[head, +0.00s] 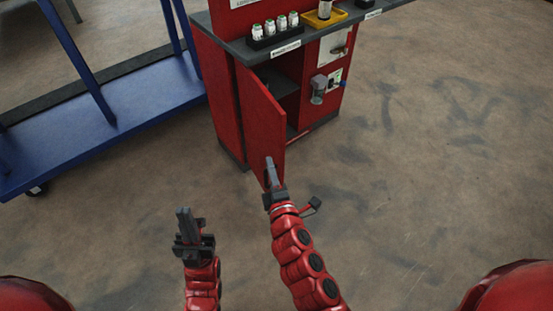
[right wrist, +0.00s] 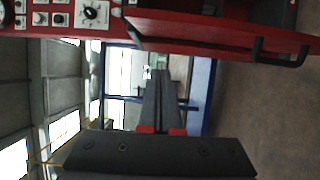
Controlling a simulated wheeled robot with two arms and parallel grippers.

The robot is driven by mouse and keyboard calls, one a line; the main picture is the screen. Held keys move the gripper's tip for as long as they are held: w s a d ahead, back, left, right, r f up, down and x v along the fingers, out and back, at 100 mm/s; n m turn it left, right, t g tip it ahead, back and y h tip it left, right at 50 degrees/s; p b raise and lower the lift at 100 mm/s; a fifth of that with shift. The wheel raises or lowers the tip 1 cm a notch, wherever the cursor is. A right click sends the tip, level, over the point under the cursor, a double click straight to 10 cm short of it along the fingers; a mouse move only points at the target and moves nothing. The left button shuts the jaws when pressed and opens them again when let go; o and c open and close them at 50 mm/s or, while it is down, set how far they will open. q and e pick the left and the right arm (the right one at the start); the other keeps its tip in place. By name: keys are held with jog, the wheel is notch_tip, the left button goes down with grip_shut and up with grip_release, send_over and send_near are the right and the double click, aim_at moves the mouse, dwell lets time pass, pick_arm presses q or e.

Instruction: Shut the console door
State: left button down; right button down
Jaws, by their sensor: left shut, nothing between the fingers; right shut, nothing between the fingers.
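The red console (head: 225,85) stands at the top middle of the head view. Its red door (head: 260,122) is swung open toward me, showing the dark shelved inside. In the right wrist view the door (right wrist: 215,35) runs across the top right, with a black handle (right wrist: 278,52) on it. My right gripper (head: 268,161) is shut and empty; its tips overlap the door's lower part in the head view, and I cannot tell whether they touch it. It also shows in the right wrist view (right wrist: 158,75). My left gripper (head: 183,212) is shut and empty over open floor, left of the door.
A blue wheeled cart (head: 100,130) stands left of the console. A clear container (head: 318,90) hangs on the front. The floor at right is clear.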

aim_at(276, 135)
jog(key=shift+w+d+p, duration=0.2)
jog(key=shift+w+d, duration=0.05)
jog(key=shift+w, duration=1.65)
jog(key=shift+w+d+p, duration=0.15)
jog(key=shift+w+d, duration=0.15)
jog(key=shift+w, duration=1.6)
jog(key=shift+w+d+p, duration=0.2)
jog(key=shift+w+d, duration=0.05)
jog(key=shift+w, duration=1.65)
jog(key=shift+d, duration=0.1)
